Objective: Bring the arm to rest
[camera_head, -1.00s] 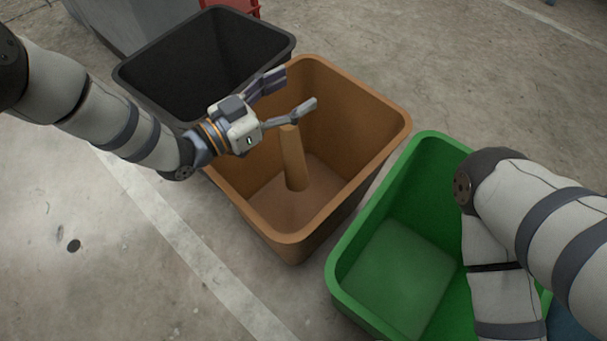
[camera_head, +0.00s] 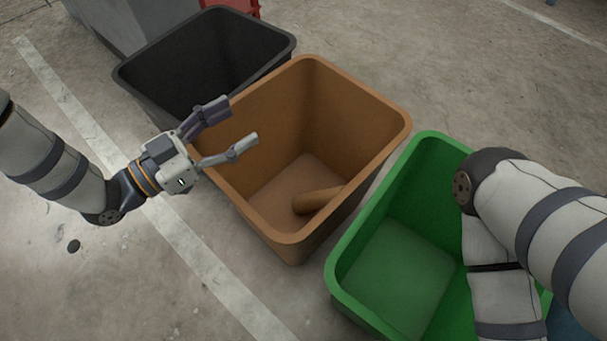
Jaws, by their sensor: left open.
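My left gripper (camera_head: 243,121) is open and empty, with its fingers spread. It hovers over the left rim of the brown bin (camera_head: 276,234), pointing right. A brown cylinder (camera_head: 318,199) lies on its side on the floor of the brown bin, apart from the gripper, near the bin's right wall. My right arm (camera_head: 540,230) comes in at the right, in front of the green bin; its gripper is not in view.
A black bin (camera_head: 203,62) stands behind the brown bin at the upper left. A green bin (camera_head: 346,293) stands at the lower right, partly hidden by my right arm. A grey box (camera_head: 125,22) and a red object (camera_head: 240,6) are at the top. Concrete floor lies clear at the left.

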